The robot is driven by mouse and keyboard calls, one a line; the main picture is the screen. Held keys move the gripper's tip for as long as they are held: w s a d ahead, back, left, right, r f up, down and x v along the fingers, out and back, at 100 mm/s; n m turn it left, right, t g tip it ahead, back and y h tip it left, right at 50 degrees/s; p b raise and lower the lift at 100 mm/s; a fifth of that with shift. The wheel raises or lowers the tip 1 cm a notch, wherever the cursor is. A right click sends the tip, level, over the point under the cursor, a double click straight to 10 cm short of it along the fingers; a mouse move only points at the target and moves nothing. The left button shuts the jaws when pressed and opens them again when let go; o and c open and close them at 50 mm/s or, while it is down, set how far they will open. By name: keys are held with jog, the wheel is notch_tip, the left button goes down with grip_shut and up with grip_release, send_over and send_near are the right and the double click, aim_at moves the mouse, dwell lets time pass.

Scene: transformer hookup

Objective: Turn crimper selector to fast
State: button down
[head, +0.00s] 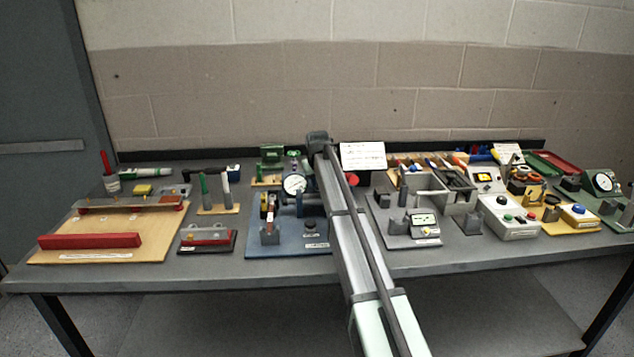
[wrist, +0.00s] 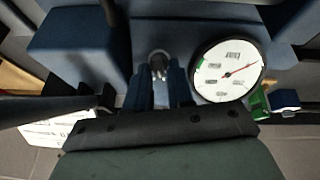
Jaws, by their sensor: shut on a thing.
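In the wrist view, my gripper (wrist: 159,76) reaches into a blue device. Its two fingers are close together on a small grey knob-like part (wrist: 158,62), mostly hidden between them. I cannot tell for certain whether this part is the crimper selector, nor which way it points. Right beside the fingers is a round white dial (wrist: 229,70) with a red pointer, a green mark and small labels too blurred to read. The dial also shows in the head view (head: 293,185), at the back of a blue base (head: 275,239). There, my arm hides most of the gripper.
Wooden fixtures with a red bar (head: 90,241) stand at the left. A grey base with a small meter (head: 423,221) stands right of my arm. A button box (head: 509,218) and a yellow-based fixture (head: 577,215) are farther right. The table's front strip is mostly clear.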

jog(key=m, duration=0.3)
jog(key=m+y, duration=0.1)
jog(key=shift+d+m, duration=0.25)
jog(key=shift+m, duration=0.15)
dwell(0.4)
jog(key=c, duration=1.3)
grip_release()
jog(key=shift+c, duration=0.2)
jog(key=shift+r, duration=0.1)
jog(key=v, duration=1.3)
jog(key=shift+s+r, duration=0.2)
jog(key=shift+r, duration=0.1)
jog(key=shift+o, duration=0.4)
